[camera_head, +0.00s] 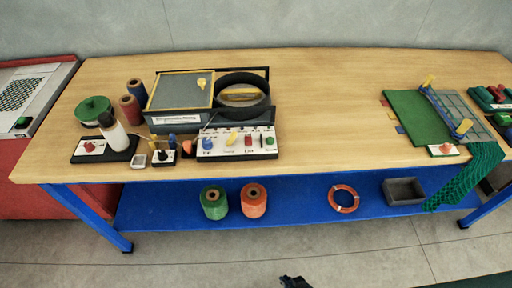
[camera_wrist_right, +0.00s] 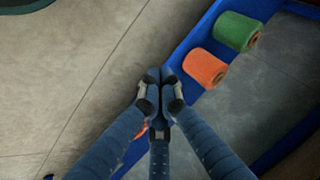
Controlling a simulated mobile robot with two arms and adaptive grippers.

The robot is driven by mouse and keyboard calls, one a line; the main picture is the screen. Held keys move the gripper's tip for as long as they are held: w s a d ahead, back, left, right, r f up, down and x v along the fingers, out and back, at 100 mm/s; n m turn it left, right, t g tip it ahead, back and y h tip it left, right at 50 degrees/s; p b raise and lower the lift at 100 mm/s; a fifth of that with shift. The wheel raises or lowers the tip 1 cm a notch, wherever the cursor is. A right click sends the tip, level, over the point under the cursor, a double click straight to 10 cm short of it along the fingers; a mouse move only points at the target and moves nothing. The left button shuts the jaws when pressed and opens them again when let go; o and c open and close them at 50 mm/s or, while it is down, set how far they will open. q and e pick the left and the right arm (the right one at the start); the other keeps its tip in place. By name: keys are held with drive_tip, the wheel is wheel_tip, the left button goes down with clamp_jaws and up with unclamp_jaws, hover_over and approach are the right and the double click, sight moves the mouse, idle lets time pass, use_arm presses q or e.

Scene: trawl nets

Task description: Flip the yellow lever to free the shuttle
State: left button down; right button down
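A yellow lever (camera_head: 232,138) stands on the white control panel (camera_head: 208,154) at the front of the machine. My right gripper (camera_head: 293,282) shows only as a dark tip at the bottom edge, well in front of the table. In the right wrist view its fingertips (camera_wrist_right: 160,76) meet, empty, above the floor. My left gripper is not seen.
Other yellow pieces sit on the grey lid (camera_head: 184,91) and on a clamp bar (camera_head: 445,110) at right. A white bottle (camera_head: 112,132) and spools stand at left. The tabletop (camera_head: 335,110) is clear right of the machine. The blue lower shelf (camera_head: 300,214) holds spools.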

drive_tip(key=w+a+r+m+t+y+b, duration=0.1)
drive_tip(key=w+a+r+m+t, duration=0.25)
drive_tip(key=w+r, duration=0.3)
drive_tip(key=m+t+b, duration=0.4)
drive_tip(key=m+t, duration=0.5)
drive_tip(key=m, duration=0.5)
approach(246, 150)
wheel_tip(246, 150, up, 3)
drive_tip(key=shift+d+r, duration=0.1)
drive_tip(key=shift+d, duration=0.15)
drive_tip(key=shift+g, duration=0.25)
drive_tip(key=p+x, duration=0.2)
drive_tip(key=x, duration=0.8)
drive_tip(key=shift+a, duration=0.15)
